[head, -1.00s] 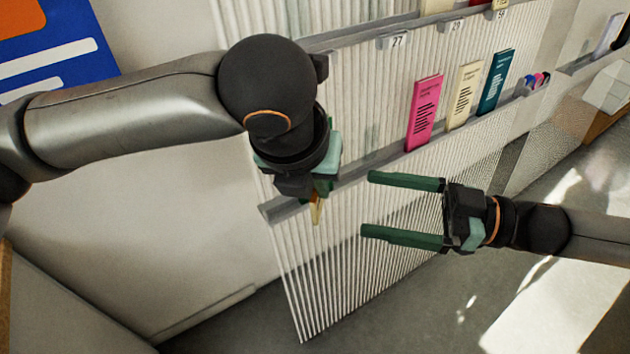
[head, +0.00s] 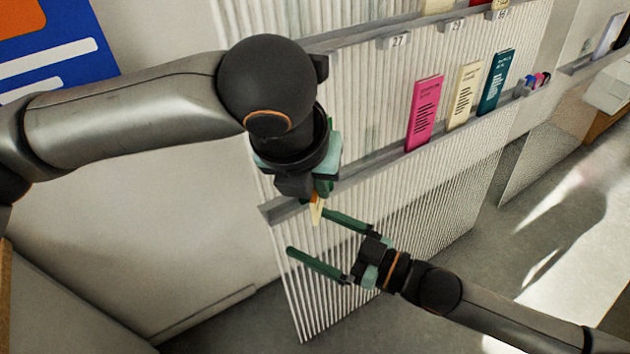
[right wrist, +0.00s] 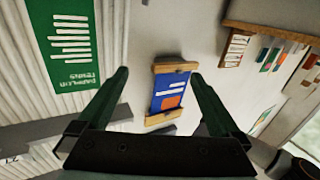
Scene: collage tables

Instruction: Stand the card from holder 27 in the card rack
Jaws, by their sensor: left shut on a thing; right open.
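My left gripper (head: 320,190) points down in front of the ribbed panel's lower ledge. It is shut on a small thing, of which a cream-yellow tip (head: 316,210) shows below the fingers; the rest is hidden. My right gripper (head: 308,231) is open and empty, its fingers close below that tip; I cannot tell whether they touch it. Holder 27's label (head: 398,41) is on the upper ledge, with no card seen above it. The right wrist view shows the open fingers (right wrist: 160,74) and a dark green card (right wrist: 62,45) by the panel. I cannot identify the card rack.
Pink (head: 424,113), cream (head: 462,95) and teal (head: 495,83) cards stand on the lower ledge (head: 370,163). Small coloured things (head: 535,83) lie at its right end. A blue and orange poster (head: 55,50) is on the wall. Floor right of the panel is clear.

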